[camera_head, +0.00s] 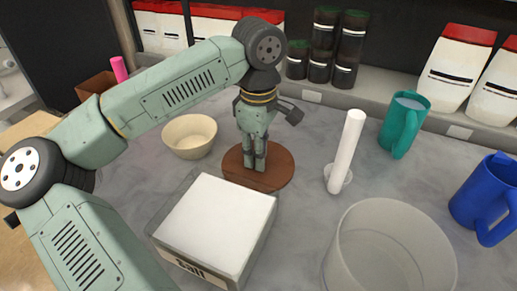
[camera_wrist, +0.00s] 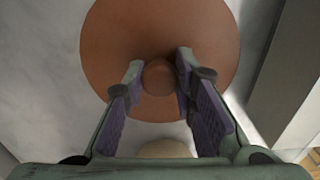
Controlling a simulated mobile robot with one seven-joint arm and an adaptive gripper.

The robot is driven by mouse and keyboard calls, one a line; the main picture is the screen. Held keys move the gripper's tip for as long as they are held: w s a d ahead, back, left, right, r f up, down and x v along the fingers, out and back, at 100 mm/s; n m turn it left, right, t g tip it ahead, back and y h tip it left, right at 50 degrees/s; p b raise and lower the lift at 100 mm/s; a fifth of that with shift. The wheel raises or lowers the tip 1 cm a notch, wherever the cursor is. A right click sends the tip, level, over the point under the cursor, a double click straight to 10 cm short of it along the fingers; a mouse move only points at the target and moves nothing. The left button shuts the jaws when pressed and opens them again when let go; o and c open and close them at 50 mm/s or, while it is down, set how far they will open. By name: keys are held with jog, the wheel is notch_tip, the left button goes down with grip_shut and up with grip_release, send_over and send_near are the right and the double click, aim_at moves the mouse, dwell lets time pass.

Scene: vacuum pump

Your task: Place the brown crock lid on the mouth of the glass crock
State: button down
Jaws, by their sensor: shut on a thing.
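The brown crock lid (camera_head: 275,178) is a flat round disc with a small knob, in the middle of the counter. In the wrist view the lid (camera_wrist: 105,40) shows its knob (camera_wrist: 159,77) between my fingers. My gripper (camera_head: 255,165) points straight down over the lid's middle and is shut on the knob; it also shows in the wrist view (camera_wrist: 159,82). The lid looks level; whether it touches the counter I cannot tell. The glass crock (camera_head: 390,250) is a wide, clear, open-topped vessel at the lower right, apart from the lid. Its mouth is uncovered.
A white-topped box labelled salt (camera_head: 215,220) stands just in front of the lid. A cream bowl (camera_head: 190,137) is behind left. Teal (camera_head: 404,125) and blue (camera_head: 487,200) mugs are at right. Dark jars (camera_head: 325,45) line the back.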

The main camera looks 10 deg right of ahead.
jog(key=shift+f, duration=0.15)
jog(key=c, duration=1.3)
grip_release()
